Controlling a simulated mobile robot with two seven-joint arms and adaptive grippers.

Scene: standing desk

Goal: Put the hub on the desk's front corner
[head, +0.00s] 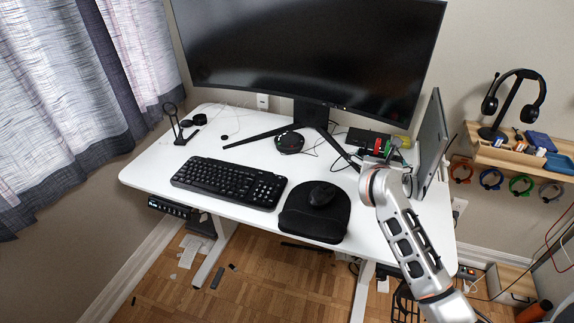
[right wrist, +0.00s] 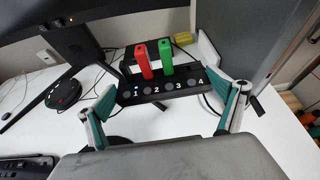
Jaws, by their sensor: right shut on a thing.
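The hub (right wrist: 163,90) is a black bar with ports numbered 1 to 4 and a small blue light by port 1. A red stick (right wrist: 144,62) and a green stick (right wrist: 167,57) stand up from it. My right gripper (right wrist: 162,94) is shut on the hub, one finger at each end. In the head view my right wrist hides most of the hub; the red stick (head: 377,146) shows above it. The white desk (head: 240,215) has its front left corner clear; my right arm crosses above its right front part. My left gripper is not in view.
A keyboard (head: 228,183) and a mouse (head: 322,194) on a black pad (head: 312,222) lie along the front. The monitor (head: 310,50) stands behind, with a round black device (head: 289,142) under it. A grey upright panel (head: 430,140) stands close right of my wrist.

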